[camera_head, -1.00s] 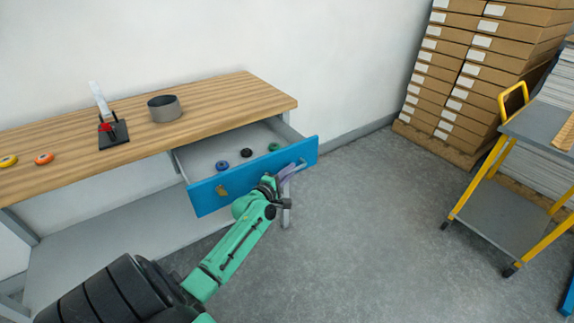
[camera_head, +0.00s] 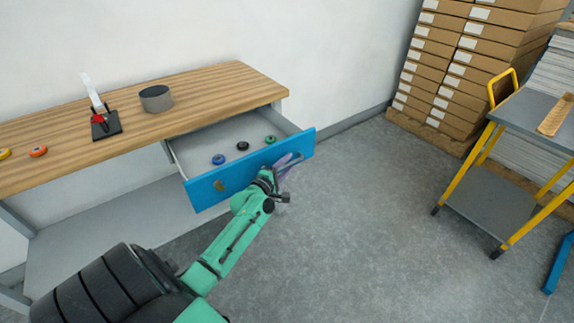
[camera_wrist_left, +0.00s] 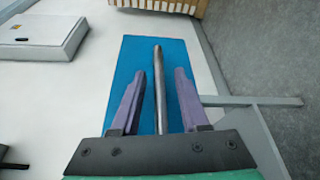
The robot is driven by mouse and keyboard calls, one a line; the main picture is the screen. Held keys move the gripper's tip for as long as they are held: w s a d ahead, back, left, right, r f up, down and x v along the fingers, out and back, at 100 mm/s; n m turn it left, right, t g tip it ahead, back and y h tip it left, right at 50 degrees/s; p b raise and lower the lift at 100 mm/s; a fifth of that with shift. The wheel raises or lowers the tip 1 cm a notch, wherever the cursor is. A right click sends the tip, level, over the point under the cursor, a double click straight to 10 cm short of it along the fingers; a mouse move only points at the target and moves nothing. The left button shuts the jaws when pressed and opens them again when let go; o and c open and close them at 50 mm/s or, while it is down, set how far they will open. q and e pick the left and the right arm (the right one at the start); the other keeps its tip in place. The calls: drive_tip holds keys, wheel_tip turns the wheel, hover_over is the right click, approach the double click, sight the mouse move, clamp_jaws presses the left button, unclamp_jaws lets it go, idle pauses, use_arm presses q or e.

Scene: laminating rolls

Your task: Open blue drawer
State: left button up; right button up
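The blue drawer (camera_head: 240,172) under the wooden workbench stands partly pulled out, with its grey inside showing. Blue, black and green rolls lie in it. My left gripper (camera_head: 285,167) is at the right part of the drawer front. In the left wrist view, its purple fingers (camera_wrist_left: 159,88) are apart, one on each side of the metal bar handle (camera_wrist_left: 158,75), with a gap showing on both sides. The blue front (camera_wrist_left: 128,62) lies behind the handle. My right gripper is not in view.
On the workbench (camera_head: 205,93) are a grey ring (camera_head: 156,99), a black stand (camera_head: 105,123) and an orange roll (camera_head: 38,151). Stacked boxes (camera_head: 455,70) and a yellow-framed cart (camera_head: 497,190) stand right. The floor (camera_head: 350,210) between is clear.

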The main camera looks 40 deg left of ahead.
use_arm(q)
drive_tip(key=shift+s, duration=0.15)
drive_tip(key=s+d+r, duration=0.1)
drive_tip(key=s, duration=1.3)
drive_tip(key=shift+d, duration=0.2)
drive_tip(key=shift+s, duration=0.1)
